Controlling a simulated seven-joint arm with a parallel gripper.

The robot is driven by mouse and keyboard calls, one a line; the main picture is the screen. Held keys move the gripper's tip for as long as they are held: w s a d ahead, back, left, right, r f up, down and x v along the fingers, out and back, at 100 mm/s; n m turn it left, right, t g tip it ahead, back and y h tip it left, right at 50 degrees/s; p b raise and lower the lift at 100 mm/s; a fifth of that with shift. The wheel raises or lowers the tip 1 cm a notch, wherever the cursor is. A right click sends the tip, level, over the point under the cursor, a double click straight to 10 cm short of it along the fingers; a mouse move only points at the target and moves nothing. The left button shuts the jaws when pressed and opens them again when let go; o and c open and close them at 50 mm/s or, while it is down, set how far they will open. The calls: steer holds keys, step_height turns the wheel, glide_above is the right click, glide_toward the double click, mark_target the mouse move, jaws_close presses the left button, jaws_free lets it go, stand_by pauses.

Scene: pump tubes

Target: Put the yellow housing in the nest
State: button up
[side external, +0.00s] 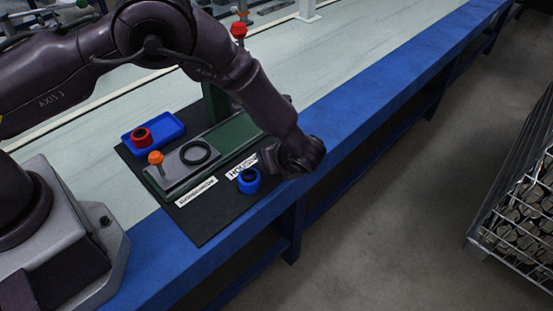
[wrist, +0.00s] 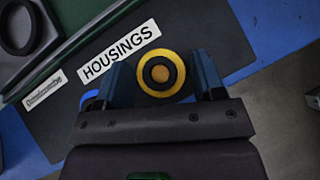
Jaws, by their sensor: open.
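The yellow housing (wrist: 160,73), a round ring with a dark inner ring and an orange-brown centre, lies on the dark mat beside the HOUSINGS label in the wrist view. My gripper (wrist: 164,80) is open, with one blue-grey finger on each side of the housing and a gap to each. Contact height cannot be told. In the side view my gripper (side external: 268,160) is low over the mat's right end, and the yellow housing is hidden behind it. The likely nest is the black ring (side external: 195,145) on the grey plate; part of it shows in the wrist view (wrist: 14,48).
A blue housing (side external: 249,182) stands close beside my gripper, partly hidden in the wrist view (wrist: 90,96). A blue tray (side external: 172,124) holds a red ring (side external: 141,137). An orange knob (side external: 156,157) stands by the black ring. The mat's front edge borders the blue bench rail.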

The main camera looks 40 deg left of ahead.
steer(key=c, duration=0.7)
steer(key=shift+r, duration=0.2)
